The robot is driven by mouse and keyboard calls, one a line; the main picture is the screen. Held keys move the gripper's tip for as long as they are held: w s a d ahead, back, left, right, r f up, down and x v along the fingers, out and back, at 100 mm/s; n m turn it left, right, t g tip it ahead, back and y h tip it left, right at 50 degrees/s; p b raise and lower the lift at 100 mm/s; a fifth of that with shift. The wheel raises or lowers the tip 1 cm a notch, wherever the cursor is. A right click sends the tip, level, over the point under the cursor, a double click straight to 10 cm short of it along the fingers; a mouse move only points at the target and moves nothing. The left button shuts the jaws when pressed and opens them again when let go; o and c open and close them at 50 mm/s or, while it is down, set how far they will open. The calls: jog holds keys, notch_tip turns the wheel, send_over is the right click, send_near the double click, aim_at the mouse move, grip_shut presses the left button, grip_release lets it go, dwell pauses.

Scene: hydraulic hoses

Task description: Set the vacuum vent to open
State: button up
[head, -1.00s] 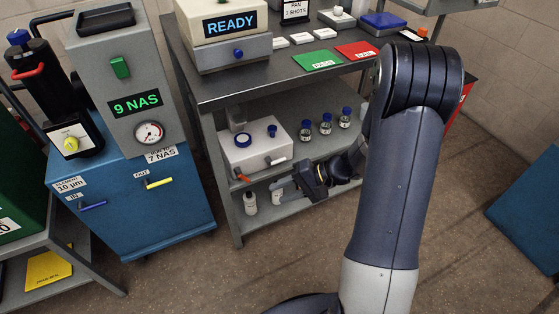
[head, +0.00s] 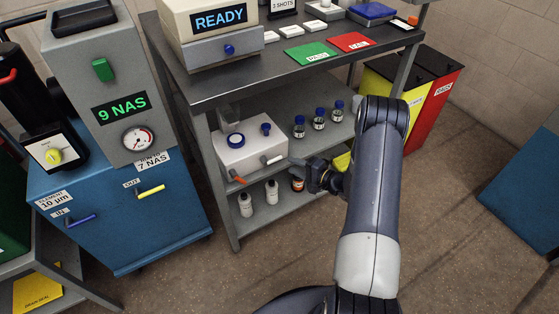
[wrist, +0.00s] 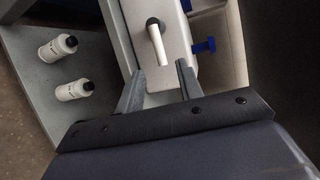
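No label naming the vacuum vent is readable on either. The white lever also shows in the wrist view (wrist: 157,43), its handle pointing toward the gap between my fingers. My gripper (head: 297,166) is just right of the white lever in the head view. In the wrist view, my gripper (wrist: 160,84) has its fingers spread with nothing between them, apart from the lever tip.
A blue knob (wrist: 204,46) sticks out beside the white lever in the wrist view. White bottles (head: 259,198) stand on the lower shelf, and blue-capped jars (head: 319,120) stand right of the box. A shelf post (head: 219,185) rises at the left front.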

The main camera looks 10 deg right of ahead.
jog(key=x, duration=0.6)
jog(key=shift+w+a+f, duration=0.1)
jog(key=shift+w+a, duration=0.15)
grip_shut()
